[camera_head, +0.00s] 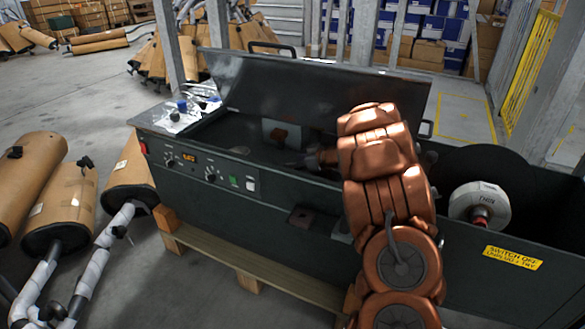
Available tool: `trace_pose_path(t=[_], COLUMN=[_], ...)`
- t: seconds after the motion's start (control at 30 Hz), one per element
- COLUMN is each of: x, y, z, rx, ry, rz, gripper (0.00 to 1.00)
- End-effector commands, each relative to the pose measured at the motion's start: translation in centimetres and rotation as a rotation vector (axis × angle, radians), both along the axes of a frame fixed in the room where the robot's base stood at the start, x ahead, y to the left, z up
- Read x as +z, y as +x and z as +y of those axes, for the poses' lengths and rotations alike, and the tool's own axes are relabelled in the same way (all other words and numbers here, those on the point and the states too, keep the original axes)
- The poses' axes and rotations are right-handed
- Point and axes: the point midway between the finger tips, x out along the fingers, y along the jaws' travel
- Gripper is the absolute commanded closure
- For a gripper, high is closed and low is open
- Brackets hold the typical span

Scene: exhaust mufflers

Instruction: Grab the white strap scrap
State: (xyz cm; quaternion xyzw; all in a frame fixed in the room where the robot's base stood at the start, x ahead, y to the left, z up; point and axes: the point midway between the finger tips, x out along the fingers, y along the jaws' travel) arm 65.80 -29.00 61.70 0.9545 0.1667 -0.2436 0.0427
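I cannot make out a white strap scrap for certain. Some pale, crumpled strips (205,92) lie at the left end of the dark machine (230,215), by a shiny metal plate (178,118); I cannot tell if they are strap. My copper-coloured arm reaches over the machine's front edge. My gripper (297,162) is small and dark, low over the open top of the machine, pointing left. Its fingers are too small and dim to show whether they are open or shut, or whether anything is between them. My arm hides part of the machine's middle.
The machine's raised lid (325,90) stands behind my gripper. A white reel (480,205) sits at the right in an open bay. Wrapped mufflers (62,205) with pipes lie at the left. A wooden pallet (250,272) is under the machine. Open floor lies at the far left.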

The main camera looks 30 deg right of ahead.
Motion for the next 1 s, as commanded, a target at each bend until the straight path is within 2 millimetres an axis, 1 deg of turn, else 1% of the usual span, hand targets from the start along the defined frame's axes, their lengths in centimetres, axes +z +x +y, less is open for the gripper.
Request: trace_pose_path(t=[0.03, 0.4, 0.47, 0.77, 0.87, 1.0], x=[0.0, 0.0, 0.0, 0.1, 1.0, 3.3], y=[0.0, 0.0, 0.0, 0.0, 0.0, 0.0], z=[0.0, 0.0, 0.0, 0.0, 0.0, 0.0], rx=[0.000, 0.000, 0.000, 0.000, 0.001, 0.001], ry=[0.000, 0.000, 0.000, 0.000, 0.000, -0.001], rz=[0.000, 0.000, 0.000, 0.000, 0.000, -0.002], gripper=[0.35, 0.74, 0.79, 0.79, 0.79, 0.79])
